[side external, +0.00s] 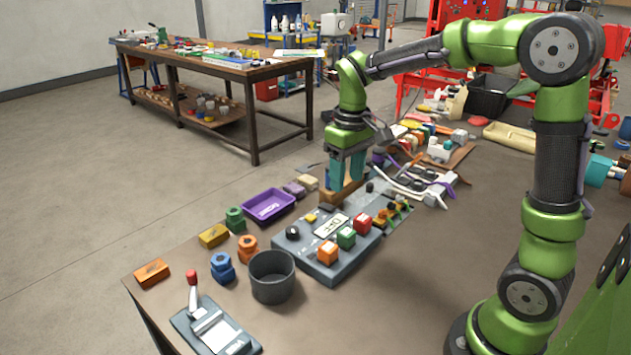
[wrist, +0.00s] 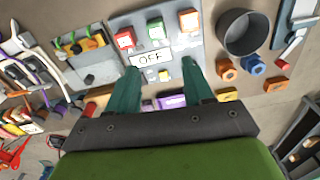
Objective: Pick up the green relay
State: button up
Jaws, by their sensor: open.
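The green relay, seen as a small green block (side external: 346,237), sits on the grey control panel (side external: 290,250) between a red block (side external: 363,222) and an orange block (side external: 327,252). In the wrist view the green block (wrist: 156,28) is beyond my fingertips, past the OFF label (wrist: 151,58). My gripper (side external: 346,182) points down above the far side of the panel, apart from the green block. In the wrist view my gripper (wrist: 160,70) has its teal fingers spread wide, with nothing held between them.
A dark round pot (side external: 272,277) stands left of the panel. Green hex nuts (side external: 235,219) and a purple tray (side external: 268,206) lie behind it. A lever device (side external: 214,325) is at the front. Cables and clamps (side external: 425,180) crowd the right. A black knob (side external: 292,232) rises from the panel.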

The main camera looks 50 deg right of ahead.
jog(key=r, duration=0.1)
jog(key=n, duration=0.1)
send_near(347, 231)
jog(key=f, duration=0.5)
jog(key=shift+w+a+f, duration=0.15)
jog(key=shift+w+f, duration=0.05)
jog(key=shift+w, duration=0.05)
jog(key=shift+s+f, duration=0.15)
jog(key=shift+f, duration=2.5)
jog(key=c, duration=0.7)
